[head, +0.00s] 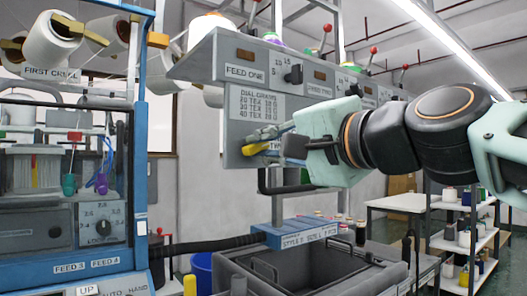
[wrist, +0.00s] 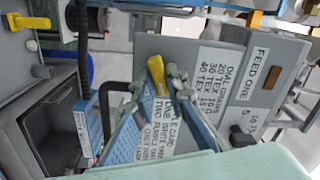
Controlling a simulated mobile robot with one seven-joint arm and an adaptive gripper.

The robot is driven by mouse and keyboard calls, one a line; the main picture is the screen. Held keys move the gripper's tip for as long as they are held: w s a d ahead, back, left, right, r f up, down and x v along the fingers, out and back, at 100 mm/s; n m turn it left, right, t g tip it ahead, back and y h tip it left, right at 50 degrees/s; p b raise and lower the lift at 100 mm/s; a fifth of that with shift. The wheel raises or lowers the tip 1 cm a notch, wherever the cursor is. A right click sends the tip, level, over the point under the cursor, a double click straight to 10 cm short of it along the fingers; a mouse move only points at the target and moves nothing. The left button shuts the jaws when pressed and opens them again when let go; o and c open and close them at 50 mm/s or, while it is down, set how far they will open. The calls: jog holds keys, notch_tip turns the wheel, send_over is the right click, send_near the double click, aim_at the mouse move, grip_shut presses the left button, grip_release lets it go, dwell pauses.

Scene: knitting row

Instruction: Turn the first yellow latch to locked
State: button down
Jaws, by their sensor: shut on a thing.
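The yellow latch (head: 249,150) is on the lower front of the grey FEED ONE panel (head: 240,105), beside a white label that my gripper partly covers. It also shows in the wrist view (wrist: 157,73), tilted, between my fingertips. My gripper (head: 279,143) reaches in from the right in the head view. In the wrist view, my gripper (wrist: 162,88) has its two blue-padded fingers closed in on the latch's handle. The latch's pivot and any locked marking cannot be made out.
A black knob (head: 293,75) and a dial-grams label (head: 257,104) are on the same panel. A grey bin (head: 330,270) stands below, with a STYLE sign at its rim. A blue-framed machine (head: 142,150) stands at left, shelves (head: 470,235) at right.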

jog(key=shift+f+m, duration=0.1)
jog(key=shift+m, duration=1.9)
jog(key=c, duration=2)
grip_release()
jog(key=shift+o, duration=0.2)
jog(key=shift+s+d, duration=0.1)
jog(key=v, duration=1.1)
jog(key=shift+s+d, duration=0.25)
jog(key=shift+s, duration=0.05)
